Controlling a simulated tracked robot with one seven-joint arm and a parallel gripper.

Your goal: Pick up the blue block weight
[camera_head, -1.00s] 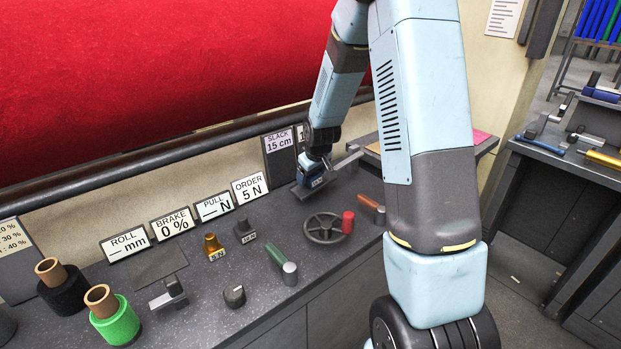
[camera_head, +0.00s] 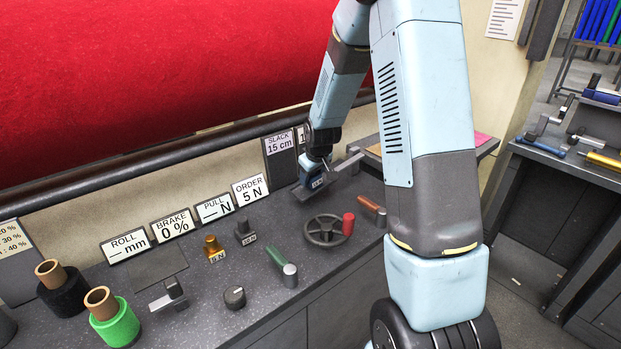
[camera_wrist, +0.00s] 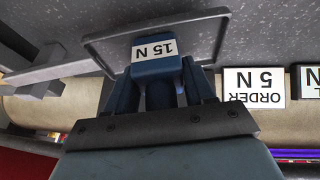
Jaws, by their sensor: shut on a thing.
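The blue block weight (camera_wrist: 156,70), labelled 15 N, sits between the fingers of my gripper (camera_wrist: 160,88) in the wrist view. My gripper is shut on it. In the head view the blue weight (camera_head: 314,182) shows below my gripper (camera_head: 315,172), over a flat grey plate (camera_head: 299,193) on the bench near the SLACK sign. The plate's rim also shows behind the weight in the wrist view (camera_wrist: 100,43). I cannot tell whether the weight touches the plate.
A brass 5 N weight (camera_head: 212,246) and a dark weight (camera_head: 244,231) stand on the bench. A handwheel (camera_head: 325,230) with a red knob is nearer. A grey metal bracket (camera_head: 346,165) is close right of my gripper. Number signs (camera_head: 250,189) line the back.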

